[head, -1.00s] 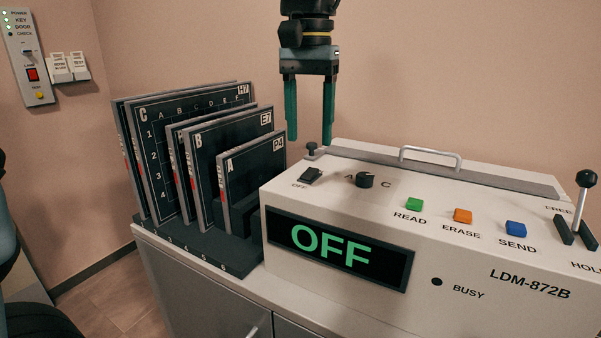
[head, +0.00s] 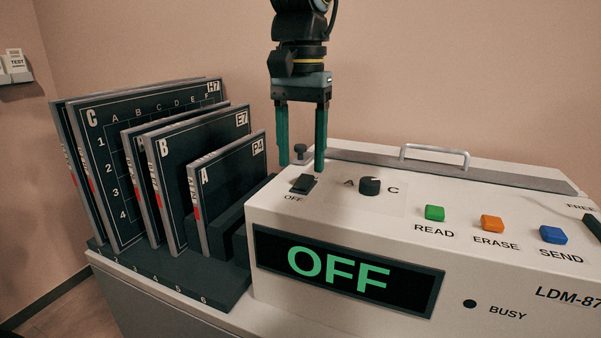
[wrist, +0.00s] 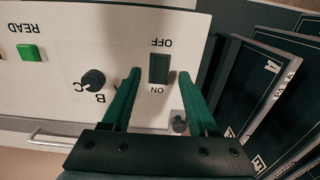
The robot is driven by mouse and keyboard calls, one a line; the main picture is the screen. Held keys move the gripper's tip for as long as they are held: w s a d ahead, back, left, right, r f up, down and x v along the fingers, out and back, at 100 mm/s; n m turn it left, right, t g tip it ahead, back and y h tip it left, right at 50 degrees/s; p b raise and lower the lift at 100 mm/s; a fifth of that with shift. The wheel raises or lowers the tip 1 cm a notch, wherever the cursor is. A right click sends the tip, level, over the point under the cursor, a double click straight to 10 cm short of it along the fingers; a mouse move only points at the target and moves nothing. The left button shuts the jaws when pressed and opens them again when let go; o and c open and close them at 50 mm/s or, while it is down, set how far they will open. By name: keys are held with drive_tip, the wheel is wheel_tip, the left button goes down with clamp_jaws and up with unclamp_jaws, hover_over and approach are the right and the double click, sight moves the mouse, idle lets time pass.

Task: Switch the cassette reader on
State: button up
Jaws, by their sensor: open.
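The cassette reader (head: 350,216) is a white console whose dark display (head: 345,272) reads OFF in green. Its black power rocker switch (head: 303,184) sits at the top left of the panel, with OFF printed at its near side. In the wrist view the switch (wrist: 159,68) lies between labels OFF and ON, just beyond and between my fingertips. My gripper (head: 301,168) is open, pointing down with two green fingers above the switch area, empty. The fingers also show in the wrist view (wrist: 159,74). Contact with the panel cannot be told.
A black A-C knob (head: 369,186) is right of the switch, and a small dark post (head: 300,150) stands behind it. Green READ (head: 435,213), orange ERASE (head: 492,223) and blue SEND (head: 553,234) buttons sit further right. A rack (head: 180,282) of cassettes stands at left.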

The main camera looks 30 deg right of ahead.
sight(302, 184)
drive_tip(key=shift+f, duration=1.8)
clamp_jaws()
